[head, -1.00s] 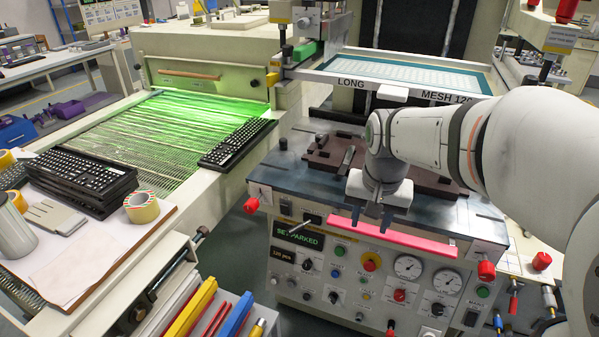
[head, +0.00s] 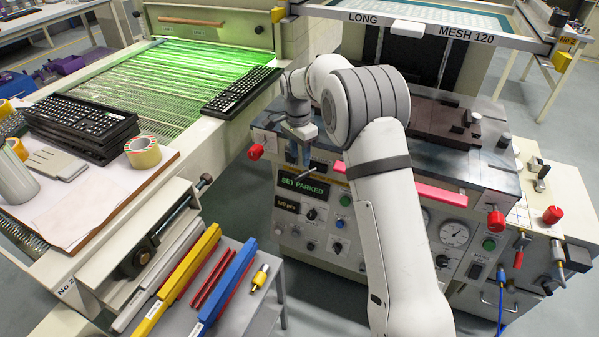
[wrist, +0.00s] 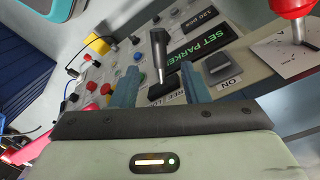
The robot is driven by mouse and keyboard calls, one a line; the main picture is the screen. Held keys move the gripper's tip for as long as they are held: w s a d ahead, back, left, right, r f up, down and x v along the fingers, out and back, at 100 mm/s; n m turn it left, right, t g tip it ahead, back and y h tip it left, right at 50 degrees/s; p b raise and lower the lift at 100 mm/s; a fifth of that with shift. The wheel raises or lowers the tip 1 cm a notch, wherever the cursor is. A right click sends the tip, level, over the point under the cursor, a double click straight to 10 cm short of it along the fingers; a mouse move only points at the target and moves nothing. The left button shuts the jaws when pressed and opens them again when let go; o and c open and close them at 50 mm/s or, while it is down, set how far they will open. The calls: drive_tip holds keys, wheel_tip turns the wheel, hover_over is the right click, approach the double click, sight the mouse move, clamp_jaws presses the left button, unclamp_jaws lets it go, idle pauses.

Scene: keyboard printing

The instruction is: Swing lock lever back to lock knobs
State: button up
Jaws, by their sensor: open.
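The lock lever (wrist: 159,54) is a dark tapered rod on the front control panel (wrist: 112,68). In the wrist view its narrow end lies between the two blue-grey fingers of my open gripper (wrist: 160,86), with gaps on both sides. ON and partly hidden FREE labels show near it. In the head view my gripper (head: 299,156) is at the panel's upper left, and the lever (head: 318,170) shows as a thin rod beside it. A red knob (head: 255,151) is on the left corner, also in the wrist view (wrist: 293,8). Another red knob (head: 495,221) is on the right.
A display (head: 303,184) reads SET PARKED. A pink squeegee bar (head: 455,196) runs along the machine's front edge, partly behind my arm. A conveyor with a keyboard (head: 241,93) is at left. A cart with coloured bars (head: 178,280) stands in front.

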sight(304, 175)
drive_tip(key=f, duration=0.6)
drive_tip(key=shift+s+d+f, duration=0.15)
drive_tip(key=shift+d+f, duration=0.05)
drive_tip(key=shift+f, duration=0.15)
drive_tip(key=shift+c, duration=0.5)
clamp_jaws()
drive_tip(key=shift+a, duration=0.15)
